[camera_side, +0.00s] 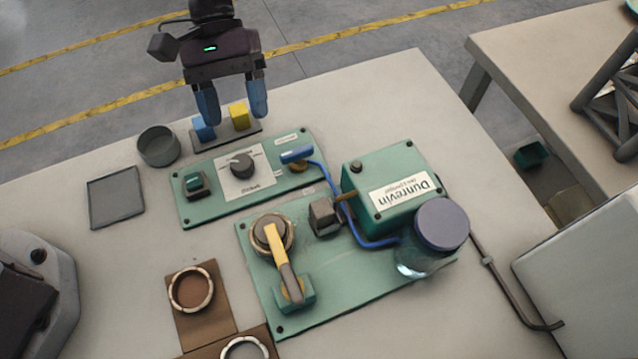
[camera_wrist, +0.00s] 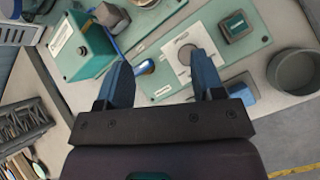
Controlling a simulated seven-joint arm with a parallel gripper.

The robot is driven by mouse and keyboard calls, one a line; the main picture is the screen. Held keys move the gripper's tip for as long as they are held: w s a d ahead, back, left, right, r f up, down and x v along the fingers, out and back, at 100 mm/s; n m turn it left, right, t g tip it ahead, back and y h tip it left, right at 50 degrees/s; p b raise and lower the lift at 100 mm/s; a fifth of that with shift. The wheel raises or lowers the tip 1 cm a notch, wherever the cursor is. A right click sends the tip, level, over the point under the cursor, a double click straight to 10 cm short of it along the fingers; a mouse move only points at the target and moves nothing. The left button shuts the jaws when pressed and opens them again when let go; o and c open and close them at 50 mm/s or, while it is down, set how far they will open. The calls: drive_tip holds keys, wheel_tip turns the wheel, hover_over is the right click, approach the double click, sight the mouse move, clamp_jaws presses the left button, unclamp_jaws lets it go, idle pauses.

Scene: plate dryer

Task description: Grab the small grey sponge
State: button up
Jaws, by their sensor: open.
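No object plainly shows as a small grey sponge. A flat dark grey square (camera_side: 116,198) lies on the table at the left of the side view; I cannot tell whether it is a sponge, a mat or a shallow tray. My gripper (camera_side: 233,112) is open over the far table edge, above a narrow dark holder (camera_side: 225,138) with a blue block (camera_side: 203,133) and a yellow block (camera_side: 239,117). In the wrist view my gripper (camera_wrist: 162,60) has its fingers apart with nothing held. A blue block (camera_wrist: 241,90) shows beside the right finger; the yellow one is not seen there.
A round grey cup (camera_side: 158,147) stands left of the holder. A green control panel (camera_side: 245,178) with a knob lies in front.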

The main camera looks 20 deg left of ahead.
drive_tip(key=d+f+n+h, duration=0.1)
drive_tip(key=w+d+f+n+g+h, duration=0.1)
drive_tip(key=d+f, duration=0.1)
drive_tip(key=d+f+n+g+h, duration=0.1)
drive_tip(key=d+f, duration=0.1)
drive_tip(key=shift+w+d, duration=0.2)
drive_tip(key=shift+w, duration=0.1)
wheel_tip(320, 180, up, 3)
drive_tip(key=w+n+h, duration=0.1)
drive_tip(key=w+n, duration=0.1)
approach(322, 206)
drive_tip(key=x, duration=0.3)
drive_tip(key=shift+n+g, duration=0.4)
drive_tip(key=shift+f+x, duration=0.2)
drive_tip(key=shift+x, duration=2.5)
drive_tip(key=shift+w, duration=0.1)
drive_tip(key=c, duration=1)
